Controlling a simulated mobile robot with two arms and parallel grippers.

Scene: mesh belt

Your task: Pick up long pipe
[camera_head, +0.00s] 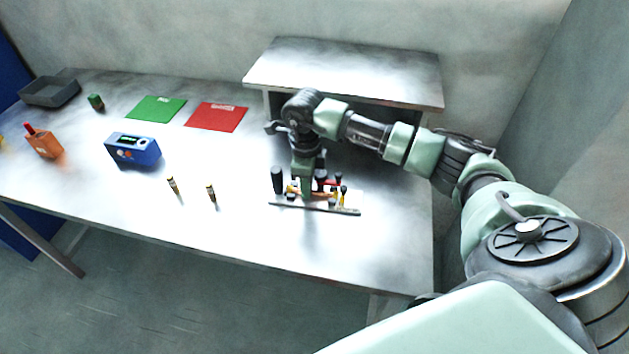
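A long, thin dark grey bar (315,208), perhaps the long pipe or the front edge of a tool holder, lies along the front of a small group of tools on the metal table. My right gripper (307,190) points down from above into this group, just behind the bar. Its fingertips are small and partly hidden among the tools, so I cannot tell whether they are open or hold anything. An upright black cylinder (277,180) stands just left of the gripper. My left gripper is not in view.
Beside the gripper are small red, orange and yellow-black tools (343,193). Two small upright pieces (211,193) stand further left. A blue device (133,149), green mat (156,109), red mat (216,117) and grey tray (49,92) lie left. A raised shelf (345,70) stands behind.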

